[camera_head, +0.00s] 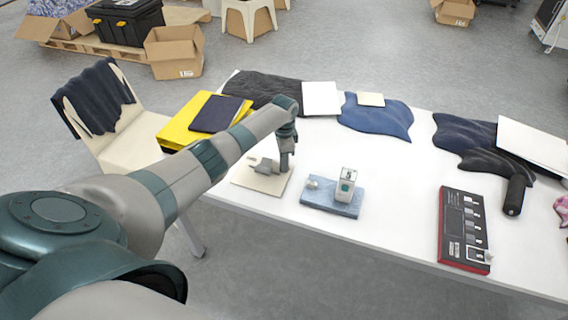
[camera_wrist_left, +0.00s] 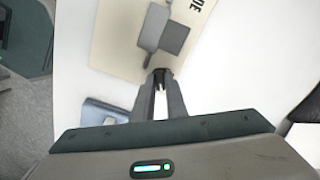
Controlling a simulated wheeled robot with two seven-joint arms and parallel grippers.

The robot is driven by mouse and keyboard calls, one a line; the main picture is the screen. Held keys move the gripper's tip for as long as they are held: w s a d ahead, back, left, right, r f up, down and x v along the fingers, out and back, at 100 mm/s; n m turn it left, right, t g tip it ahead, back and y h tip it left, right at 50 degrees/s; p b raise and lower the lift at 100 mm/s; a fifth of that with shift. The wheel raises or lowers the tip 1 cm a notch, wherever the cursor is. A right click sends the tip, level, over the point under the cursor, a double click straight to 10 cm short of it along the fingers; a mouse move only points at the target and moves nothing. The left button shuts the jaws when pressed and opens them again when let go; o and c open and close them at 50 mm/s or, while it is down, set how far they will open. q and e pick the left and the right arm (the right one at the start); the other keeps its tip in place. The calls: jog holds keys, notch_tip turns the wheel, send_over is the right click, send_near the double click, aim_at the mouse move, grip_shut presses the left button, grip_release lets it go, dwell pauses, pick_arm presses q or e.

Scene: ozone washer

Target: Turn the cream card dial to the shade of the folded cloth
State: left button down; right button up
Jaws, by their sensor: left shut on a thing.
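The cream card dial (camera_head: 274,187) lies on the white table, left of centre. In the left wrist view the card (camera_wrist_left: 110,45) bears a grey pointer piece, a darker grey square (camera_wrist_left: 174,38) and some black lettering. My left gripper (camera_head: 285,165) is over the card's right side, pointing down. Its fingers (camera_wrist_left: 160,80) are shut on a small part of the dial, mostly hidden between the tips. Several cloths lie around: a dark folded one on a yellow folder (camera_head: 220,114), a black one (camera_head: 262,88), a blue one (camera_head: 378,118) and a navy one (camera_head: 462,133). My right gripper is not in view.
A blue-grey block (camera_head: 320,205) with a small white device (camera_head: 346,184) stands just right of the card. A red-edged black panel (camera_head: 462,228) lies further right, near a dark rolled item (camera_head: 514,195). A chair (camera_head: 120,125) stands left. The table's front middle is clear.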

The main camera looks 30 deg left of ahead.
pick_arm(q)
jog(key=shift+m, duration=1.2)
jog(key=c, duration=2)
grip_release()
jog(key=shift+c, duration=0.2)
jog(key=shift+r, duration=0.1)
notch_tip(320, 180, up, 17)
jog(key=b, duration=0.4)
jog(key=shift+r, duration=0.15)
jog(key=shift+s, duration=0.1)
